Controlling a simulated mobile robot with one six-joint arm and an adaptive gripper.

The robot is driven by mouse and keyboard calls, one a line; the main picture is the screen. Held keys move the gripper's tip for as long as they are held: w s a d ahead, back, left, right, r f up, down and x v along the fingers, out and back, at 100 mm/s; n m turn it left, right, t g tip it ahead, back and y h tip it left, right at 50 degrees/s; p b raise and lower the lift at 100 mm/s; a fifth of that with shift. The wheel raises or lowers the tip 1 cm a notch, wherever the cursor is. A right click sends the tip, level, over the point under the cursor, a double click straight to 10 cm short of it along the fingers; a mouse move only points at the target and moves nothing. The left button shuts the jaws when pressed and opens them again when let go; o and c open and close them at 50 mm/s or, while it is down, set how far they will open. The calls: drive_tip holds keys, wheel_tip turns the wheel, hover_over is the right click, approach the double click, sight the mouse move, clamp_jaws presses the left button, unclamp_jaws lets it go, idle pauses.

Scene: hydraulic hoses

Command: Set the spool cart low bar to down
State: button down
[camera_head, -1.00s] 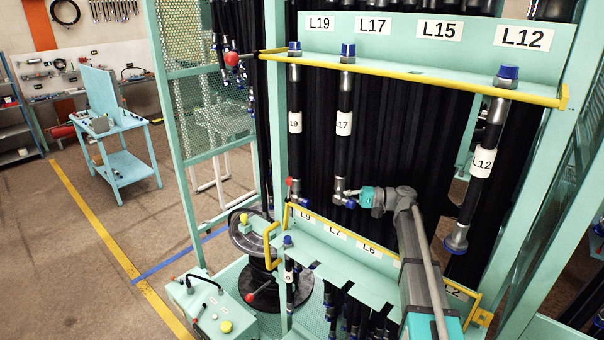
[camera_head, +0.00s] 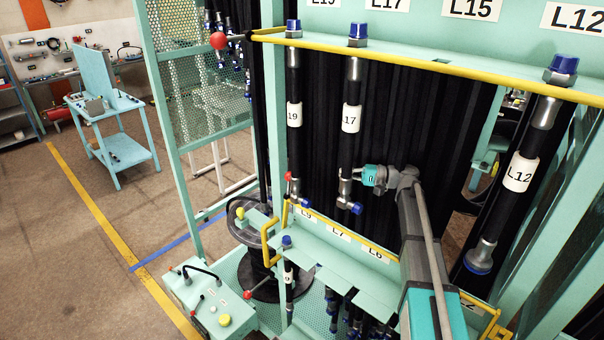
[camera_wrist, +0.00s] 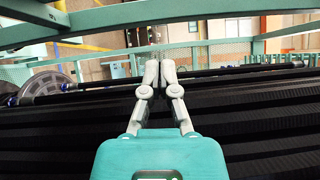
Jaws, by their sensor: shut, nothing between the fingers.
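The spool cart's low bar (camera_head: 335,226) is a yellow bar along the lower teal shelf with labels L9, L7 and L6. It runs from a bent yellow piece at the left toward the lower right, partly behind my arm. A small red knob (camera_head: 288,176) shows just above its left end. My gripper (camera_head: 358,174) is right of the lower end of the L17 hose (camera_head: 350,120), above the low bar and apart from it. In the wrist view its two fingers (camera_wrist: 160,68) are together and empty. The low bar is not clearly identifiable there.
The upper yellow bar (camera_head: 430,65) with a red ball (camera_head: 218,40) crosses above. L12 hose (camera_head: 518,172) hangs at right. A control box (camera_head: 210,310), a second red knob (camera_head: 248,295) and a spool (camera_head: 250,215) are lower left. Open floor lies further left.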

drive_tip(key=shift+a, duration=0.15)
drive_tip(key=s+a, duration=0.2)
drive_tip(key=a, duration=1)
drive_tip(key=shift+s+a+r+p, duration=0.15)
drive_tip(key=shift+a+r+p, duration=0.15)
drive_tip(key=shift+a+p, duration=0.05)
